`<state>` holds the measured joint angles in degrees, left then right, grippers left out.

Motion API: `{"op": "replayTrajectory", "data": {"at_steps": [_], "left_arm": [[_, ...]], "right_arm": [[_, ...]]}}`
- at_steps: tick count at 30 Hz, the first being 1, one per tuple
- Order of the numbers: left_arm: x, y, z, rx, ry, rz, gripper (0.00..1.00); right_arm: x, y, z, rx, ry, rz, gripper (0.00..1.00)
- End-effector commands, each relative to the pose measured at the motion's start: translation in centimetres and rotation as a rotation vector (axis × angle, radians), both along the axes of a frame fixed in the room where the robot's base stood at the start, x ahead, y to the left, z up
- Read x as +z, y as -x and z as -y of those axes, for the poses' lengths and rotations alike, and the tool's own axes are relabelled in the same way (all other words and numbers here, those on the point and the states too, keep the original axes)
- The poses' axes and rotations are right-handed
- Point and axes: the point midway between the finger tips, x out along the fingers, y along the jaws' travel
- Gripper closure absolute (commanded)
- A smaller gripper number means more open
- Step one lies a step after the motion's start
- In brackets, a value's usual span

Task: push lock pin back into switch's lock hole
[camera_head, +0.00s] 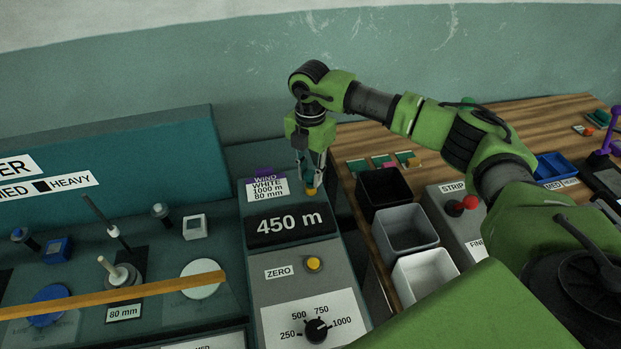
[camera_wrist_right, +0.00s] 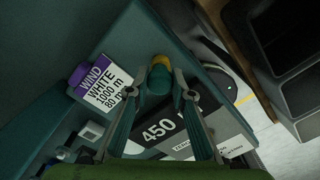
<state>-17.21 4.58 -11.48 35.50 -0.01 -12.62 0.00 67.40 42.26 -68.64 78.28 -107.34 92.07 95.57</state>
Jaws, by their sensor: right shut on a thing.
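My right gripper (camera_head: 312,184) points down at the back right corner of the counter box, behind the "450 m" display. Its fingers are closed around a small teal piece with a yellow end (camera_wrist_right: 157,78); the yellow end (camera_head: 311,191) also shows just below the fingertips in the head view. This piece may be the lock pin, but I cannot tell for sure. No lock hole can be made out. A black rotary switch (camera_head: 317,330) marked 250 to 1000 sits at the front of the box. My left gripper is not in view.
A "WIND WHITE" card (camera_head: 267,188) in a purple holder stands left of the gripper. The "450 m" display (camera_head: 290,226) and yellow ZERO button (camera_head: 313,264) lie in front.

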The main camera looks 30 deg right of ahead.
Motion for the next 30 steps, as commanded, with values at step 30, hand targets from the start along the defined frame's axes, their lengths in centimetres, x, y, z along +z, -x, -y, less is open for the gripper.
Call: {"op": "replayTrajectory", "data": {"at_steps": [30], "left_arm": [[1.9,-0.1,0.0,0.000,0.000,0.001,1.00]], "right_arm": [[2.5,0.0,0.0,0.000,0.000,0.001,1.00]]}}
